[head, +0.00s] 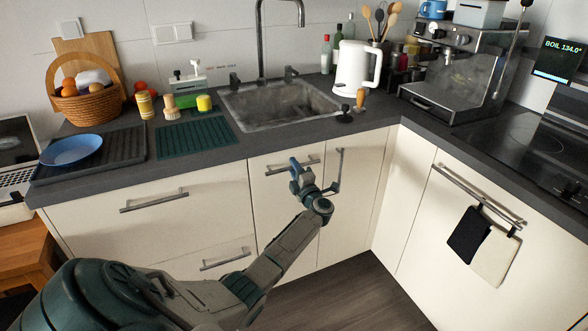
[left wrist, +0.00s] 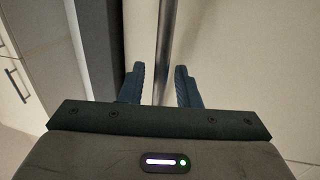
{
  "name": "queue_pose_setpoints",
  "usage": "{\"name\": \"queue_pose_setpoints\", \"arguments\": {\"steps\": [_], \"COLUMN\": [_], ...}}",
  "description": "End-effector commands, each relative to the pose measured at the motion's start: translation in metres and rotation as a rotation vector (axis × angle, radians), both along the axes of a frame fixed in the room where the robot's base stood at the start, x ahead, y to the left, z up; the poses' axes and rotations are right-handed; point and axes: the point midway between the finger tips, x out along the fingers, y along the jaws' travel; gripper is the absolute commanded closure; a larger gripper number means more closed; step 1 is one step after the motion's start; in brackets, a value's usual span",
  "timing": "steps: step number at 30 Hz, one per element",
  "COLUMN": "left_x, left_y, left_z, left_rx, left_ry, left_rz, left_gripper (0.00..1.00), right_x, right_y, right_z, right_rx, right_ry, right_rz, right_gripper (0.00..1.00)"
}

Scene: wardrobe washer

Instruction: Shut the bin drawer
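The drawer with the cream front (head: 275,200) below the sink, which I take for the bin drawer, has a horizontal metal bar handle (head: 275,170). It looks flush or nearly so in the head view; I cannot tell whether a small gap is left. My left gripper (head: 296,169) is in front of this front, at the handle, and covers part of it. In the left wrist view the two blue fingers (left wrist: 160,85) stand apart, with a metal bar (left wrist: 165,45) running between them; I cannot tell whether they touch it. My right gripper is not in view.
A door with a vertical handle (head: 338,168) is just right of my gripper. Wide drawers (head: 160,225) are to the left. The right cabinet has a towel rail (head: 478,192) with towels. The worktop carries a kettle (head: 358,68) and dish mat. Floor (head: 345,290) in front is clear.

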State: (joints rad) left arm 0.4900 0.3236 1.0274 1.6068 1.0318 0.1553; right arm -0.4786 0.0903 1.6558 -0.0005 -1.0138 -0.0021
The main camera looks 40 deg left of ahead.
Motion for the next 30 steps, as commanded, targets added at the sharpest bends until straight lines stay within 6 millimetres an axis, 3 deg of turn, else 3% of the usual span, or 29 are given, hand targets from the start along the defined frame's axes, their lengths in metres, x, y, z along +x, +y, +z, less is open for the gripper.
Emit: {"name": "queue_pose_setpoints", "arguments": {"steps": [15, 21, 30], "left_x": [-0.034, -0.039, -0.039], "left_y": [-0.083, -0.094, -0.095], "left_z": [-0.02, -0.021, -0.021], "left_rx": [-0.003, -0.001, -0.001], "left_ry": [0.0, 0.0, 0.0], "left_rz": [-0.001, 0.0, 0.0], "left_gripper": [0.7, 0.7, 0.7], "right_x": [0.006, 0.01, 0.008], "right_y": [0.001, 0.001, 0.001], "right_z": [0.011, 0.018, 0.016], "right_rx": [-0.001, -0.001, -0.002], "right_ry": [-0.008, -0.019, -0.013], "right_rz": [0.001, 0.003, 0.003], "right_gripper": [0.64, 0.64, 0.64]}}
